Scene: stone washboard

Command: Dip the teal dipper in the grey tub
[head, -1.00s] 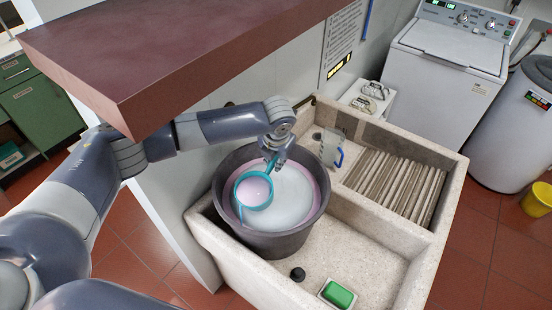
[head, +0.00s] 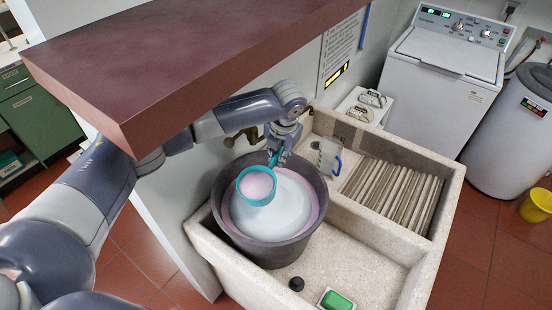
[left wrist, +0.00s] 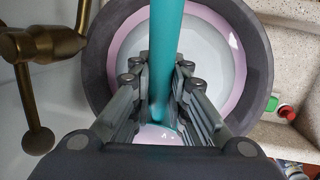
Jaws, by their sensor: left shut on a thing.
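The teal dipper (head: 270,199) is over the grey tub (head: 274,252), near its back left side, with pinkish liquid in its cup. The tub stands in the stone sink and holds whitish, foamy liquid with a pink ring around it. My left gripper (head: 278,150) is shut on the dipper's handle above the tub's back rim. In the left wrist view, the teal handle (left wrist: 166,45) runs between the fingers of my left gripper (left wrist: 163,88). The cup is mostly hidden there. My right gripper is not in view.
A brass tap (head: 240,136) is close beside my left gripper. The stone sink (head: 222,265) has a ribbed washboard (head: 392,195) at right, with green soap (head: 338,300) and a dark plug (head: 297,284) in front. A reddish slab (head: 190,60) overhangs my left arm.

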